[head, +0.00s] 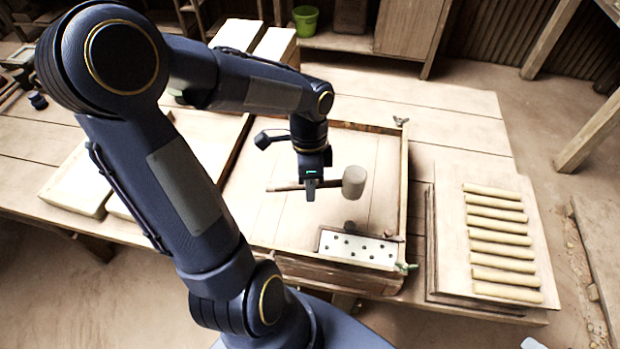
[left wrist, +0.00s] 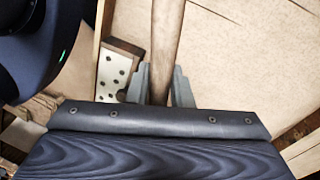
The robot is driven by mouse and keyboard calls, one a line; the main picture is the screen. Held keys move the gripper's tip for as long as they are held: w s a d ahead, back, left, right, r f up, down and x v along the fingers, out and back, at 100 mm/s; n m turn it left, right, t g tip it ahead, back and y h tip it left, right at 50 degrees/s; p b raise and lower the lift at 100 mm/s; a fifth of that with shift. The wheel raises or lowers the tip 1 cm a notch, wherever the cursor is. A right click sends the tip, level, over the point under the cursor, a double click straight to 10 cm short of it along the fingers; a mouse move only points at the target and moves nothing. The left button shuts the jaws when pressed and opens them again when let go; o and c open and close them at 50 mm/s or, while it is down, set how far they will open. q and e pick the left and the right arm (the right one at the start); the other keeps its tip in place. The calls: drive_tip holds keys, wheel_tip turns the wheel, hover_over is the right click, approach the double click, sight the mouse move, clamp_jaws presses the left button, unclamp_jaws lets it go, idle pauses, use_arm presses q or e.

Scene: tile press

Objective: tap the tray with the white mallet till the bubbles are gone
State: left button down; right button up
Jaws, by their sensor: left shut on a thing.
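My left gripper (head: 311,186) is shut around the wooden handle of a mallet and points down. The mallet's pale grey-beige head (head: 354,182) is to the right of the gripper, held above the wooden-framed work surface, apart from it. The handle (left wrist: 166,45) also runs between the fingers in the left wrist view; the head is out of that view. A white panel with several dark round spots (head: 357,247) lies in the near right corner of the framed surface, below the mallet head. It also shows in the left wrist view (left wrist: 115,75). My right gripper is not in view.
A raised wooden rim (head: 403,185) borders the framed surface. To the right, a board (head: 450,220) carries several pale rolls (head: 500,240). Pale slabs (head: 75,185) lie at the left. A green bucket (head: 305,20) stands at the back. The table's back right is clear.

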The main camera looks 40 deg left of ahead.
use_arm(q)
wheel_tip(320, 180, down, 8)
drive_tip(key=b, duration=0.5)
drive_tip(key=shift+r+b, duration=0.2)
drive_tip(key=shift+b, duration=0.1)
drive_tip(key=shift+r, duration=0.1)
wheel_tip(320, 180, up, 4)
drive_tip(key=p, duration=0.4)
